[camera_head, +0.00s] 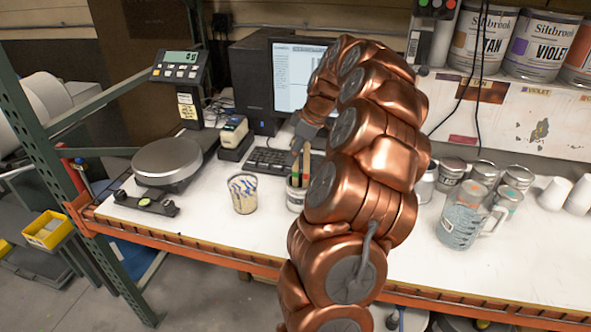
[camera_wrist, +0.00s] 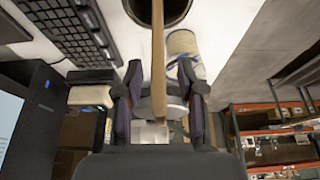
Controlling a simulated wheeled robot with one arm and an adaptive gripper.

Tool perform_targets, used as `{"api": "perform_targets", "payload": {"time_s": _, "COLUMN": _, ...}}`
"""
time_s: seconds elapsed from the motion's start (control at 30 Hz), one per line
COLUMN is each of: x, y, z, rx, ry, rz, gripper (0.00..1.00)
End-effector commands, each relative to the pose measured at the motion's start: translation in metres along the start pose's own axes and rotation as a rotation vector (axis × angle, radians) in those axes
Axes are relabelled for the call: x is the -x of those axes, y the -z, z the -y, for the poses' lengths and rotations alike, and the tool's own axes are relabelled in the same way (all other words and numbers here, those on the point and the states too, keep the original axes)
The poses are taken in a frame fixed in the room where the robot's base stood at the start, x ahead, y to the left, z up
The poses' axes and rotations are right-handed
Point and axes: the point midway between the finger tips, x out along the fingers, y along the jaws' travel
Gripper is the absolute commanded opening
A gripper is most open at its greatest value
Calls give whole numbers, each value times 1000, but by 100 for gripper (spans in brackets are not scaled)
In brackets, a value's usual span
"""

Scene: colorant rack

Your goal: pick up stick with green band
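Several thin wooden sticks (camera_head: 306,160) stand upright in a small light cup (camera_head: 294,197), partly hidden behind my copper arm. Small green and red bands show low on them. In the wrist view one plain wooden stick (camera_wrist: 158,60) runs between the two fingers of my gripper (camera_wrist: 162,95), out of a dark round opening (camera_wrist: 158,8) at the top. Gaps show on both sides of the stick, so the fingers are open around or just above it. No band shows on this stick in the wrist view. My gripper is mostly hidden by the arm in the head view.
A paint-streaked cup (camera_head: 243,193) stands close left of the stick cup. A keyboard (camera_head: 268,163) and monitor (camera_head: 297,80) are behind. A round scale (camera_head: 168,160) is at the left. Cans (camera_head: 484,175) and a clear jug (camera_head: 461,215) stand at the right.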

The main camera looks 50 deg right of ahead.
Motion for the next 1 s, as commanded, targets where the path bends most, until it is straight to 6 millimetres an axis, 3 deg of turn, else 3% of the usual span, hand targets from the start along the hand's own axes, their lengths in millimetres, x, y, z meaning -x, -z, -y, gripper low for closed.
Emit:
{"api": "perform_targets", "payload": {"time_s": 0.27, "x": -4, "y": 0, "z": 0, "rx": 0, "ry": 0, "rz": 0, "gripper": 39}}
{"api": "perform_targets", "payload": {"time_s": 0.67, "x": -4, "y": 0, "z": 0, "rx": 0, "ry": -1, "rz": 0, "gripper": 0}}
{"api": "perform_targets", "payload": {"time_s": 1.0, "x": -4, "y": 0, "z": 0, "rx": 0, "ry": -1, "rz": 0, "gripper": 0}}
